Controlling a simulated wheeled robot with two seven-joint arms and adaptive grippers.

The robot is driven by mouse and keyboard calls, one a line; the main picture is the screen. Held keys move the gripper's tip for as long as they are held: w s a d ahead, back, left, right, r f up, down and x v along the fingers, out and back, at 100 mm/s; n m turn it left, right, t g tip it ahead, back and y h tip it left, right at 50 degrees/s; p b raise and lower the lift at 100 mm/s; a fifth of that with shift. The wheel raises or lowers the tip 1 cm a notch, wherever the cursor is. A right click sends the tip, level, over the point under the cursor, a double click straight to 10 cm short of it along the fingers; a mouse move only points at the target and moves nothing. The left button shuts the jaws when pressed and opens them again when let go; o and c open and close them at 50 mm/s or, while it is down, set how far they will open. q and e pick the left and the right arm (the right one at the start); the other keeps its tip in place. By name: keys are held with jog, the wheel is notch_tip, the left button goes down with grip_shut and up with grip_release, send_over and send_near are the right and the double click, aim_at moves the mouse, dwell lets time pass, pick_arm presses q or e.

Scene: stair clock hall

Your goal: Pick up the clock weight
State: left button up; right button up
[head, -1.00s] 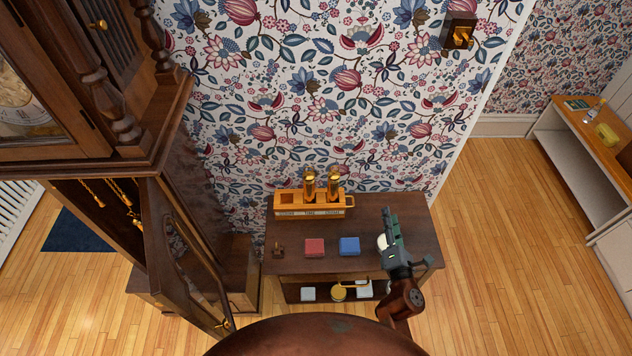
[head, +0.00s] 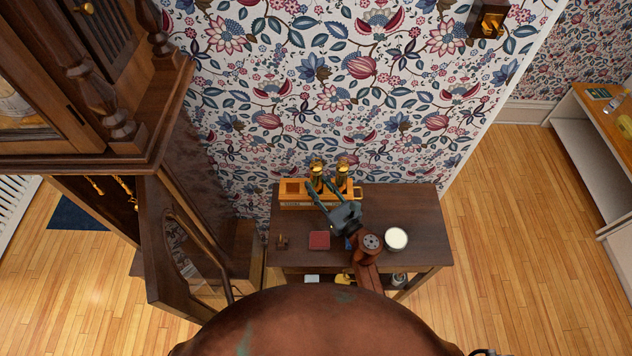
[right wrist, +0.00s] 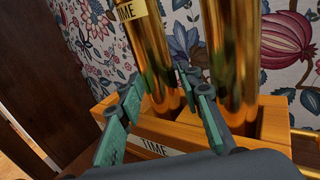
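The left weight (head: 316,171) is labelled TIME in the right wrist view (right wrist: 150,50). The other weight (head: 342,173) stands just right of it, also in the right wrist view (right wrist: 236,60). My right gripper (head: 324,190) reaches in over the rack's front. In the right wrist view its fingers (right wrist: 161,80) are spread, one toward each side of the TIME weight's lower part. Contact cannot be told. My left gripper is not in view.
The rack stands on a dark side table (head: 425,225). A round white-topped item (head: 396,238), a red block (head: 319,240) and a small brown piece (head: 282,242) are on it. The tall clock's open door (head: 185,255) stands to the left. Floor is clear at right.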

jog(key=shift+w+a+r, duration=0.1)
jog(key=shift+w+a, duration=0.25)
jog(key=shift+w, duration=0.15)
jog(key=shift+c, duration=0.6)
grip_shut()
jog(key=shift+r, duration=0.2)
